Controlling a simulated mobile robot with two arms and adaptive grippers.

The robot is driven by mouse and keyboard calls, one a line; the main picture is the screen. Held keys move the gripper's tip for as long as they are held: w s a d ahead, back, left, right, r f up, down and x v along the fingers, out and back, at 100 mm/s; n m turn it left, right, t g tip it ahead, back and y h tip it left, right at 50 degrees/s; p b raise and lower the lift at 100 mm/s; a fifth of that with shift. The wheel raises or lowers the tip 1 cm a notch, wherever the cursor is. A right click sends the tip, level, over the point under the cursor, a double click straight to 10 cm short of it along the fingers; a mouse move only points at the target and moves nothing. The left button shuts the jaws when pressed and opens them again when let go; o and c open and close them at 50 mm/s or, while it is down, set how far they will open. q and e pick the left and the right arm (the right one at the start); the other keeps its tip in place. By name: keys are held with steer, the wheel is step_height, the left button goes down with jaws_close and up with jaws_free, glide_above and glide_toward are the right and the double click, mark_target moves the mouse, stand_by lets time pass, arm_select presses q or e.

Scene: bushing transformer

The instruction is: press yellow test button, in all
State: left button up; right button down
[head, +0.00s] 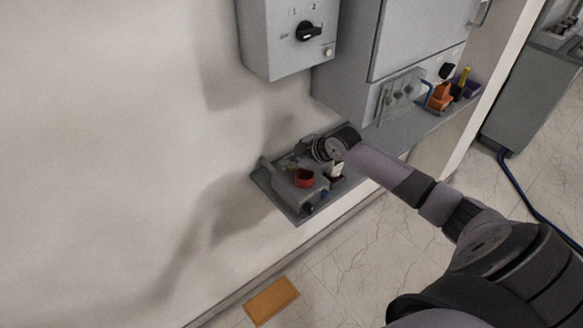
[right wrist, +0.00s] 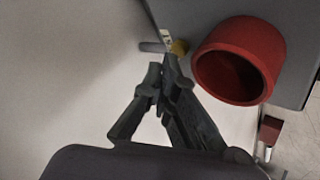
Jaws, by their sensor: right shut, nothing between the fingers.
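A small yellow button (right wrist: 179,47) shows in the right wrist view, on the grey housing (right wrist: 215,14) beside a wide red ring (right wrist: 240,60). My right gripper (right wrist: 163,76) is shut and empty, with its fingertips just short of the button in the picture; I cannot tell whether they touch it. In the head view, my right gripper (head: 304,158) hangs over the grey shelf device (head: 288,192), behind the red ring (head: 304,179). The button is hidden there. My left gripper is not in view.
The device sits on a small wall shelf (head: 296,220). A grey switch box (head: 286,50) and a larger cabinet (head: 345,75) hang above it. A second shelf (head: 427,117) at right holds an orange item (head: 440,97). The wall at left is bare.

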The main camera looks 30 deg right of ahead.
mark_target(290, 171)
steer(key=shift+f, duration=0.4)
stand_by(0.6)
steer(key=shift+r, duration=0.15)
steer(key=shift+r+p, duration=0.5)
steer(key=shift+r, duration=0.2)
steer(key=shift+r, duration=0.1)
step_height(290, 171, up, 5)
steer(key=p, duration=0.4)
stand_by(0.4)
stand_by(0.4)
